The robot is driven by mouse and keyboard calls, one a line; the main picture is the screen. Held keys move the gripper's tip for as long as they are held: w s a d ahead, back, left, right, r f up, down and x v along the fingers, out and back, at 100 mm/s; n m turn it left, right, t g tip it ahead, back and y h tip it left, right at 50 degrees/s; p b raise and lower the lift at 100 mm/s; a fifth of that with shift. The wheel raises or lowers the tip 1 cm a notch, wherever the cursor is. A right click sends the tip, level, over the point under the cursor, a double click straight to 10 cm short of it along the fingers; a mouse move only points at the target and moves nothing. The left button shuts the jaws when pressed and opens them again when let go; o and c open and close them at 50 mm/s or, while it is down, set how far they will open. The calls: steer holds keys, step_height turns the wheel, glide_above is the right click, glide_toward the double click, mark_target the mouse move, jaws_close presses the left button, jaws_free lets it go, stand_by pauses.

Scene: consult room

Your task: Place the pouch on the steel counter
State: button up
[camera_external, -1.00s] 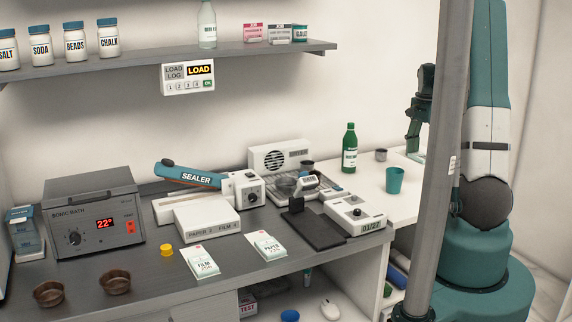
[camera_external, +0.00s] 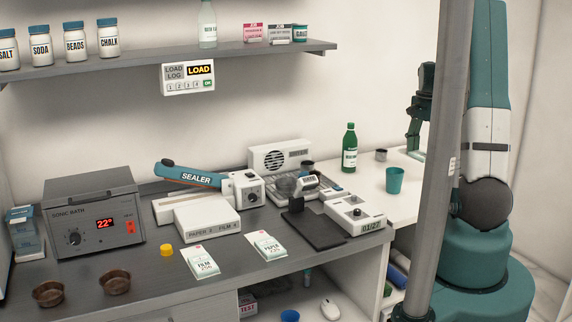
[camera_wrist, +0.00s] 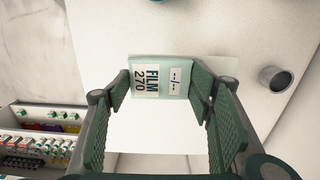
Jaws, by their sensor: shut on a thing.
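My gripper (camera_wrist: 160,88) is shut on a pale teal and white pouch (camera_wrist: 150,77) labelled FILM 270, held between the fingertips in the wrist view. The steel counter (camera_external: 140,278) is the dark grey top at left and centre, well left of my gripper. Two other pouches lie flat on it, one marked FILM (camera_external: 200,262) and one marked PAPER (camera_external: 266,246).
The white side table (camera_external: 372,180) holds a green bottle (camera_external: 349,150), a teal cup (camera_external: 394,180) and a grey cup (camera_wrist: 276,78). A sonic bath (camera_external: 95,215), a sealer (camera_external: 190,175), brown bowls and a yellow cap crowd the counter. Its front strip has bare room.

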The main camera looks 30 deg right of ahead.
steer(key=d+r+n+b, duration=0.3)
steer(key=d+r+n, duration=0.2)
steer(key=r, duration=0.7)
steer(key=w+d+r+n+b, duration=0.1)
steer(key=d+r+n+b, duration=0.3)
steer(key=d+r, duration=0.5)
steer(key=shift+r+n, duration=0.4)
steer(key=shift+r, duration=1.9)
steer(key=shift+w, duration=0.1)
